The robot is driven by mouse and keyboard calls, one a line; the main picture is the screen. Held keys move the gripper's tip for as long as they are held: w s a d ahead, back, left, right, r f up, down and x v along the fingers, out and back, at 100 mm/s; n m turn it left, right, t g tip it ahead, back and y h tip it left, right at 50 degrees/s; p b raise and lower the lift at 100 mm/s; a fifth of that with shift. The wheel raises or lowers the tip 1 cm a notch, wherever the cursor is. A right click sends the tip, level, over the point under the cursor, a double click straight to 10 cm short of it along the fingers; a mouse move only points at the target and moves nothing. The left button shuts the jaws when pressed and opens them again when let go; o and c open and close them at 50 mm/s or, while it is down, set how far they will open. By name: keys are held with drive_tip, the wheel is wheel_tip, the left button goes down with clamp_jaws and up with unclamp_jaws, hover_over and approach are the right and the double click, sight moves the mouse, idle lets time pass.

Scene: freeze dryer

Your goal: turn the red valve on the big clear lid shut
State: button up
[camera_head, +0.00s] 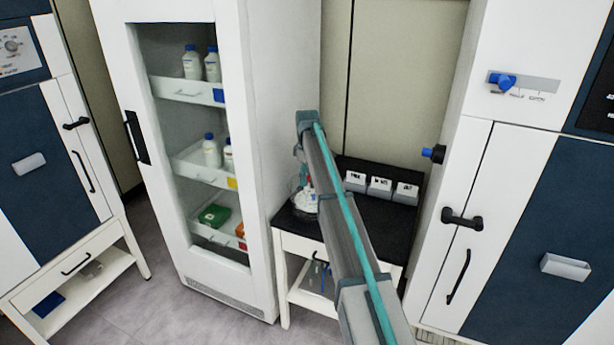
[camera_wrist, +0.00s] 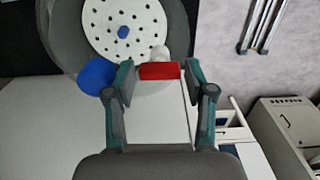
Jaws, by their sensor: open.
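In the wrist view, the red valve (camera_wrist: 160,71) is a short red bar lying crosswise in the picture, with a small white ball-like part (camera_wrist: 160,54) just above it. My gripper (camera_wrist: 159,73) is open, with one finger on each side of the red bar. Narrow gaps seem to show at its ends; I cannot tell whether a finger touches it. A round grey, see-through rim, apparently the big clear lid (camera_wrist: 62,45), surrounds a white disc with holes (camera_wrist: 113,45).
A blue round part (camera_wrist: 97,76) sits close to my left finger. In the head view, the vessel stands on a black-topped table (camera_head: 345,225) with labelled boxes (camera_head: 380,187) at the back. A glass-door cabinet (camera_head: 262,100) stands left, a white-and-blue machine (camera_head: 520,200) right.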

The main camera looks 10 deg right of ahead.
drive_tip(key=c, duration=0.9)
drive_tip(key=shift+m, duration=0.5)
drive_tip(key=m, duration=0.3)
drive_tip(key=shift+m+b, duration=0.35)
drive_tip(key=shift+m, duration=0.05)
drive_tip(key=m, duration=0.4)
drive_tip(key=shift+m, duration=0.3)
drive_tip(key=m, duration=0.4)
drive_tip(key=shift+b, duration=0.4)
drive_tip(key=shift+m, duration=2.2)
